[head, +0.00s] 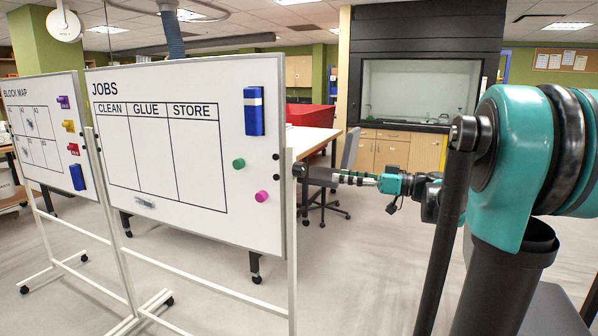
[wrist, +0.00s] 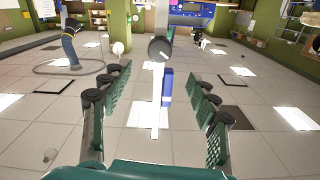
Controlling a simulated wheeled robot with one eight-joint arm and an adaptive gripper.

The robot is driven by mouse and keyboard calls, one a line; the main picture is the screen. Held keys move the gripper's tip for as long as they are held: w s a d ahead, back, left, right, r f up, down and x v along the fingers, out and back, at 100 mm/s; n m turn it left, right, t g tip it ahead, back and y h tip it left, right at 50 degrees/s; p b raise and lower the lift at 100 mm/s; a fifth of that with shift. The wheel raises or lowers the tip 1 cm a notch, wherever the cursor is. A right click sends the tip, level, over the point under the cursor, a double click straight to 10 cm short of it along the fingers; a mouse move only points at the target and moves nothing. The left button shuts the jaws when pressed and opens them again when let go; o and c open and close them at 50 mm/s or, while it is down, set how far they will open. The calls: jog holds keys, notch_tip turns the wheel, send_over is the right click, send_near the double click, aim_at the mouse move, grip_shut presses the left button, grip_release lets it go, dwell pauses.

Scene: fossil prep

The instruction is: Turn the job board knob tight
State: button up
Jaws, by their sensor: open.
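The job board (head: 190,220) is a white panel headed JOBS, with columns CLEAN, GLUE and STORE, on a white stand. Its dark round knob (head: 299,169) sits at the right post of the stand. In the wrist view the knob (wrist: 159,49) shows face-on with a pale line on it, above the board seen nearly edge-on. My gripper (head: 338,179) is just right of the knob in the head view, pointing at it and apart from it. In the wrist view my gripper (wrist: 159,78) has its fingers spread wide, empty, with the knob centred beyond the tips.
A blue eraser (head: 254,111), a green magnet (head: 239,163) and a magenta magnet (head: 261,196) are on the job board. The block map board (head: 50,150) stands to its left. A table (head: 311,139) and an office chair (head: 325,180) are behind. Open floor lies around.

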aim_at(292, 169)
jog(key=x, duration=1.6)
jog(key=shift+w+a, duration=0.1)
jog(key=shift+a, duration=0.3)
jog(key=c, duration=1.2)
jog(key=shift+m, duration=0.8)
jog(key=shift+c, duration=0.2)
jog(key=o, duration=1.2)
jog(key=shift+o, duration=0.2)
jog(key=v, duration=1.2)
